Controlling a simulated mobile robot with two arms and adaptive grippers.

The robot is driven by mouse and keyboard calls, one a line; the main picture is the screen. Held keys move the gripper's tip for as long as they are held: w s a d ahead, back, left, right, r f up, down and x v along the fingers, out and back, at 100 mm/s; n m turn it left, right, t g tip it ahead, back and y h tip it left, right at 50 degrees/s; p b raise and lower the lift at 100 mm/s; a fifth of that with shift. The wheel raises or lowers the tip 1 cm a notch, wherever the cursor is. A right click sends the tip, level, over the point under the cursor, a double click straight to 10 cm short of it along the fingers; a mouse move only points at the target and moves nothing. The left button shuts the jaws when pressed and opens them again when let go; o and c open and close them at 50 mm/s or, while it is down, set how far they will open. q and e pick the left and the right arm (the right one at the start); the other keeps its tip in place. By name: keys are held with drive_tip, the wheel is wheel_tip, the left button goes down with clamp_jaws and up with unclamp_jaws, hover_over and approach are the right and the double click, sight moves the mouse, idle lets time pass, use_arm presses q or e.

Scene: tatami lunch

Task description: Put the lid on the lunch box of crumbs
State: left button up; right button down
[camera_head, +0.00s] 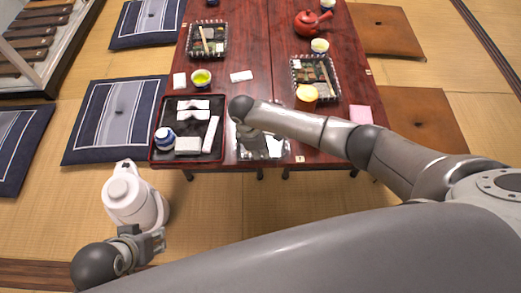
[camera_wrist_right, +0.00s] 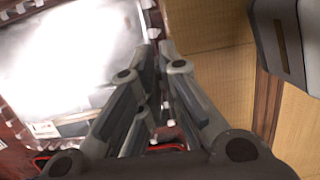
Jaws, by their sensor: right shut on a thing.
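My right gripper (camera_head: 262,148) is at the table's front edge, mostly hidden under its own wrist. In the right wrist view its fingers (camera_wrist_right: 158,55) are closed together on the edge of a glossy, see-through lid (camera_wrist_right: 75,50) with strong white glare. The lid also shows in the head view (camera_head: 274,150), beside the black tray. Whether a box is under it I cannot tell. Two patterned lunch boxes stand open on the table, one at far left (camera_head: 193,40) and one at right (camera_head: 296,78). Which holds crumbs is unclear. My left gripper (camera_head: 155,243) hangs low over the floor, its jaw gap unclear.
A black tray (camera_head: 160,120) holds a blue-white cup (camera_head: 165,138), a grey block and white pieces. A white pot (camera_head: 130,195) stands on the floor beside my left gripper.

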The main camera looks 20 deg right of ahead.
drive_tip(key=c, duration=1.5)
unclamp_jaws()
drive_tip(key=shift+c, duration=0.2)
drive_tip(key=shift+o, duration=0.4)
drive_tip(key=o, duration=0.5)
